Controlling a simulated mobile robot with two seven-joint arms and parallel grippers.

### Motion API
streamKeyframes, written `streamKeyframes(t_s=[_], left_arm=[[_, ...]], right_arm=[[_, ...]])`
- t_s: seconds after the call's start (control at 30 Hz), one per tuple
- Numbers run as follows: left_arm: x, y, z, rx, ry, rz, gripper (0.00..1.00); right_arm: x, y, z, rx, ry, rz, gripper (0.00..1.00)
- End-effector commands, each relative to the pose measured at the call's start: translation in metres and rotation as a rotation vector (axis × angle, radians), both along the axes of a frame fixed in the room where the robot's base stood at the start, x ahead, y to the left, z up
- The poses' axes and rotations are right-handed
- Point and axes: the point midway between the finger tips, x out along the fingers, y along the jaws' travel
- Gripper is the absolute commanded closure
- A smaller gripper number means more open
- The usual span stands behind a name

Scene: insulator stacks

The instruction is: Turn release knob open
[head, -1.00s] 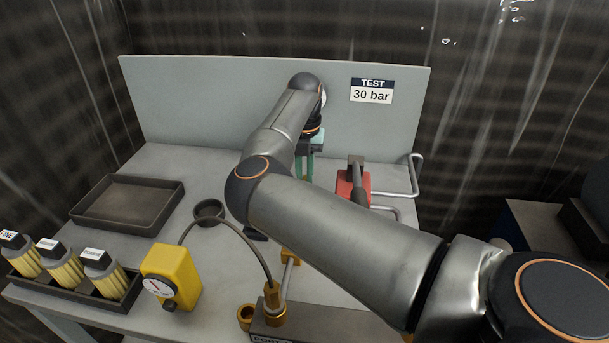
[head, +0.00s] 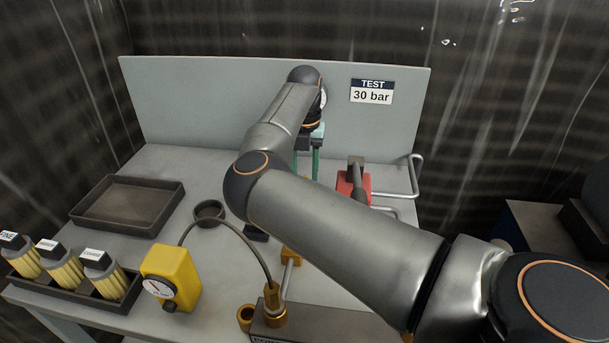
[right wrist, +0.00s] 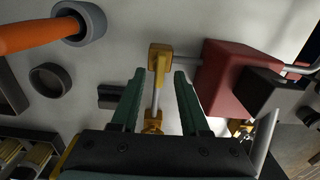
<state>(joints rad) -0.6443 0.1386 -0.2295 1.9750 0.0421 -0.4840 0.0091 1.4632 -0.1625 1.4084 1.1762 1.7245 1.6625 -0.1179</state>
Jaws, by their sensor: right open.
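My right gripper (right wrist: 159,75) is open and points down at the bench, with its two green fingers apart and nothing between them. In the head view it (head: 306,165) shows past my forearm, left of the red pump block (head: 345,188). In the right wrist view a brass fitting with a bar-like knob (right wrist: 160,58) lies just beyond and between the fingertips, on a metal pipe. No contact with it shows. The red pump block (right wrist: 225,78) stands right of the fingers. I cannot tell for sure that the brass part is the release knob. My left gripper is out of view.
A dark tray (head: 128,235), a small dark ring (head: 208,220) and a yellow gauge box (head: 175,275) stand on the left of the bench. An orange handle with a grey collar (right wrist: 75,24) lies upper left of the fingers. A grey panel (head: 200,105) closes the back.

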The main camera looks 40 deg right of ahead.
Motion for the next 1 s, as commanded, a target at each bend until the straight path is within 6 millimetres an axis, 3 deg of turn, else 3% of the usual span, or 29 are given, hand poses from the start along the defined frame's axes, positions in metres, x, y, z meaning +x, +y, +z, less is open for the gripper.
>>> streamKeyframes(t_s=[0.3,0.5,0.7,1.0], left_arm=[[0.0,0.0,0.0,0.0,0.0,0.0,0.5],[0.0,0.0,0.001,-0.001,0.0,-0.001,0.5],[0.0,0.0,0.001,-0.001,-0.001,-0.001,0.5],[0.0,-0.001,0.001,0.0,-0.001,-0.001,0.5]], right_arm=[[0.001,0.0,0.07,-0.001,-0.006,0.0,0.55],[0.0,0.0,0.1,0.0,-0.004,0.001,0.55],[0.0,0.0,0.11,0.0,0.0,0.0,0.55],[0.0,0.0,0.11,0.001,-0.001,0.0,0.55]])
